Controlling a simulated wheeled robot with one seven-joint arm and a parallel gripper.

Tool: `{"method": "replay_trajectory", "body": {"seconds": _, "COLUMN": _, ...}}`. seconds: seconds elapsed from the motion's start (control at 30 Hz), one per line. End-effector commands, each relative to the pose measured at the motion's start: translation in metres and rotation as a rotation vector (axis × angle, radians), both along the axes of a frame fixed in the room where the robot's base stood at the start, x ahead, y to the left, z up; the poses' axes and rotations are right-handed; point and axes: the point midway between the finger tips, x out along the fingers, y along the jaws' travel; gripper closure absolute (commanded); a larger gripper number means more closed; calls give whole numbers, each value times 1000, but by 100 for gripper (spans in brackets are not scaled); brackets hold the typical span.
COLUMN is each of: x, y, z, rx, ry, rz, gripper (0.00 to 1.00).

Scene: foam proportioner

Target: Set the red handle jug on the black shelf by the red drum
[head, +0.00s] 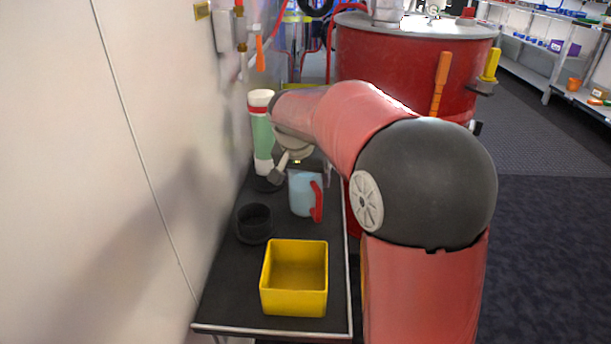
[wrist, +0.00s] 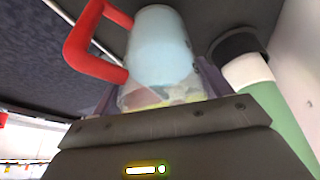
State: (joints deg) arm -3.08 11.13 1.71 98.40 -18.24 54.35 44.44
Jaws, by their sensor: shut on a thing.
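The light blue jug (head: 303,195) with a red handle (head: 317,202) is at the right side of the black shelf (head: 225,295); I cannot tell whether its base touches the shelf. My gripper (head: 306,168) is at the jug's upper end, partly hidden by my arm. In the wrist view the jug (wrist: 160,48) is between my fingers (wrist: 160,90), with its red handle (wrist: 92,45) to the left. My gripper is shut on the jug. The red drum (head: 400,70) stands behind the shelf's far right end.
A yellow open bin (head: 295,305) and a black cup (head: 254,224) are on the shelf nearer the camera. A green and white bottle (head: 262,135) stands behind the jug by the wall (head: 100,170). Orange (head: 441,82) and yellow (head: 490,65) handles stick out at the drum.

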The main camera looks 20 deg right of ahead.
Motion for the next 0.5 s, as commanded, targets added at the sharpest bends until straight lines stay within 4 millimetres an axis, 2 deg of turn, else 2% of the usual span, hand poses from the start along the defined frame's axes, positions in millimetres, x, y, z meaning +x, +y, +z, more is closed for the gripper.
{"method": "replay_trajectory", "body": {"seconds": 0.1, "x": 0, "y": 0, "z": -3, "rx": 0, "ry": -2, "rz": 0, "gripper": 60}}
{"method": "replay_trajectory", "body": {"seconds": 0.13, "x": 0, "y": 0, "z": -3, "rx": 0, "ry": 0, "rz": 0, "gripper": 20}}
{"method": "replay_trajectory", "body": {"seconds": 0.2, "x": 0, "y": 0, "z": -2, "rx": 0, "ry": 0, "rz": 0, "gripper": 11}}
{"method": "replay_trajectory", "body": {"seconds": 0.3, "x": 0, "y": 0, "z": -2, "rx": 0, "ry": 0, "rz": 0, "gripper": 1}}
{"method": "replay_trajectory", "body": {"seconds": 0.5, "x": 0, "y": 0, "z": -2, "rx": 0, "ry": 0, "rz": 0, "gripper": 1}}
